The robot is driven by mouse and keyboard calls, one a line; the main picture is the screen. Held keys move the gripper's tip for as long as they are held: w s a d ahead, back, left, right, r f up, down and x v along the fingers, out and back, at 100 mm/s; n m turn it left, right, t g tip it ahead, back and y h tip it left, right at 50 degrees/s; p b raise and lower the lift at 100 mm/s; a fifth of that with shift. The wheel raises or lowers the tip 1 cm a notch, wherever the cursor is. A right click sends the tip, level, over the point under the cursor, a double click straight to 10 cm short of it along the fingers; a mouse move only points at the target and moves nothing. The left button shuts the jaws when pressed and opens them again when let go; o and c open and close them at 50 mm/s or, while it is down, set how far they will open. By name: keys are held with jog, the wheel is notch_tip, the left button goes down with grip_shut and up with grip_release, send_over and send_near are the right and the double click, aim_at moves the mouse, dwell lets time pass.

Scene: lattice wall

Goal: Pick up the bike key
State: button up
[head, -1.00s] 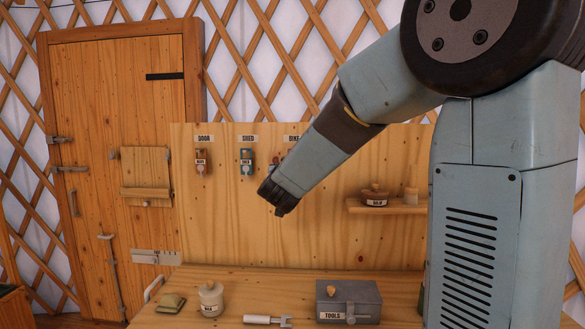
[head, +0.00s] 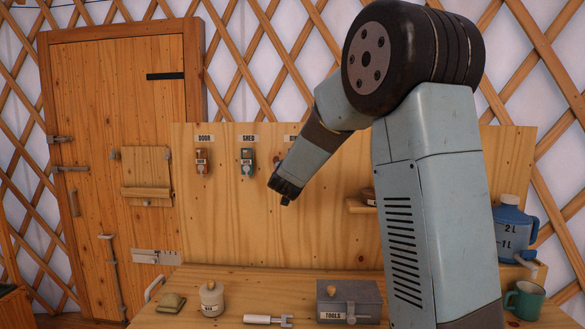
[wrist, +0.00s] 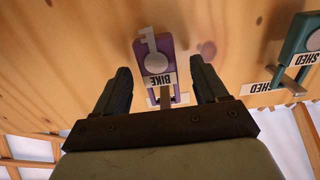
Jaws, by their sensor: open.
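The bike key shows in the wrist view as a purple tag (wrist: 154,55) with a pale key shape and an upside-down BIKE label. It hangs at a peg on the wooden board. My gripper (wrist: 160,66) is open, with one finger on each side of the tag in the picture and no visible contact. I cannot tell how deep the fingers reach. In the head view my gripper (head: 286,190) is in front of the board, and my arm hides the bike key.
A blue jug (head: 513,232) stands right.

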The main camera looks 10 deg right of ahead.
jog(key=shift+w+d, duration=0.15)
jog(key=shift+w, duration=0.3)
jog(key=shift+c, duration=0.3)
jog(key=c, duration=1.1)
